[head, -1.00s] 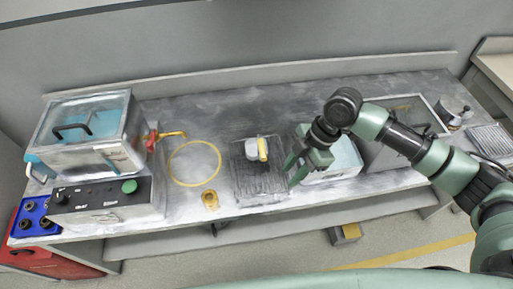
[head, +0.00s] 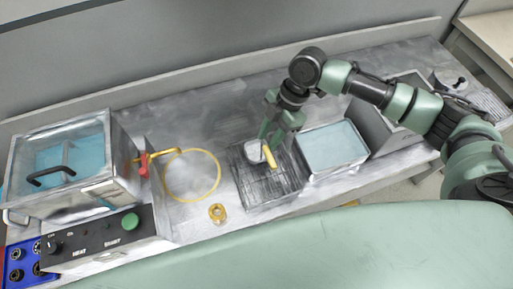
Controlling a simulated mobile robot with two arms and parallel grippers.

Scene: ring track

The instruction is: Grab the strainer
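The strainer (head: 254,153) looks like a small pale cup with a yellow handle (head: 269,157). It sits on a dark wire rack (head: 262,187) near the middle of the bench in the head view. My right gripper (head: 270,137) points down just behind and above the yellow handle. Its two green fingers look spread apart with nothing held between them. Whether a finger touches the handle is hard to tell. My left gripper is out of view.
A basin of pale blue liquid (head: 334,147) stands right of the rack. A yellow ring (head: 219,176) and a small brass part (head: 217,213) lie to the left. A lidded tank (head: 110,135) and a control box with a green button (head: 130,221) stand further left.

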